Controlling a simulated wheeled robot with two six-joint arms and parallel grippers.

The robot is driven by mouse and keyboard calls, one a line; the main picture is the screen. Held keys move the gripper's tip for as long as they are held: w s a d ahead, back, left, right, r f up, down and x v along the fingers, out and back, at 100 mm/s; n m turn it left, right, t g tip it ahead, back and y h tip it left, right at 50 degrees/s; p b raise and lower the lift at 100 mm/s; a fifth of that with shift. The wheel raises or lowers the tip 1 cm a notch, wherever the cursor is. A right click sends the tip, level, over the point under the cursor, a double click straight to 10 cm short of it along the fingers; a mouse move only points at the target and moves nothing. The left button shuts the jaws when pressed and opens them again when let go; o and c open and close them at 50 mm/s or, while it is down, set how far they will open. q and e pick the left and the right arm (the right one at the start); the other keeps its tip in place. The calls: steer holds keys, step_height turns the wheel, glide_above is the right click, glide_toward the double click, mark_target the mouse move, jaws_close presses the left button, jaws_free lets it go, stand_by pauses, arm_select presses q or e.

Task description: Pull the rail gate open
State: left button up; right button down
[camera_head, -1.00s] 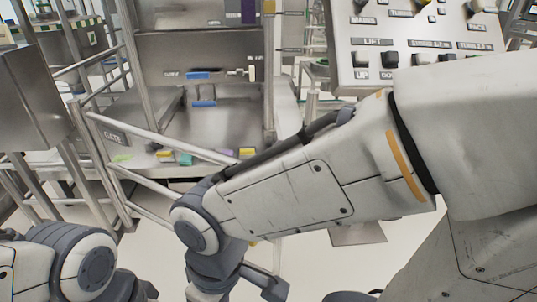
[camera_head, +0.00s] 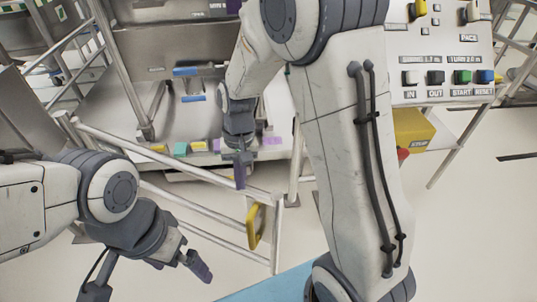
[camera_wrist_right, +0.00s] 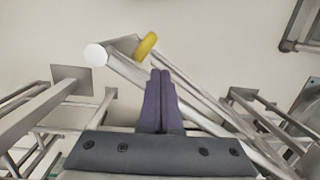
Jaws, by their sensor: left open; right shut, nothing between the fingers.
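The rail gate (camera_head: 180,158) is a set of pale metal bars. It runs from the left down to a free end post with a yellow handle (camera_head: 255,226). In the right wrist view the gate's top bar (camera_wrist_right: 206,104) slants past my fingers, and the yellow handle (camera_wrist_right: 146,45) is beyond the fingertips. My right gripper (camera_head: 240,180) is shut and empty, pointing down at the top bar; I cannot tell whether it touches. My left gripper (camera_head: 184,268) is open and empty, low in front of the gate, apart from it.
A control panel (camera_head: 440,50) with coloured buttons stands at the upper right, with a yellow box (camera_head: 412,130) below it. A metal machine bay (camera_head: 160,105) with small coloured blocks lies behind the gate.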

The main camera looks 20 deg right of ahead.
steer(key=w+d+m+y+p, duration=0.1)
steer(key=w+d+m+p, duration=0.2)
steer(key=d+p, duration=0.3)
steer(key=w+d+m+p, duration=0.3)
steer(key=d+m+p, duration=0.1)
steer(key=d, duration=0.4)
arm_select(q)
step_height(320, 180, up, 15)
steer(key=p, duration=0.1)
steer(key=shift+p, duration=0.4)
arm_select(e)
steer(key=s+a+f, duration=0.4)
steer(key=f, duration=0.5)
steer(key=shift+s+a+g, duration=0.3)
steer(key=shift+s+g, duration=0.1)
arm_select(q)
steer(key=shift+s+f, duration=0.1)
arm_select(e)
steer(key=shift+a+f, duration=0.1)
steer(key=shift+f, duration=0.05)
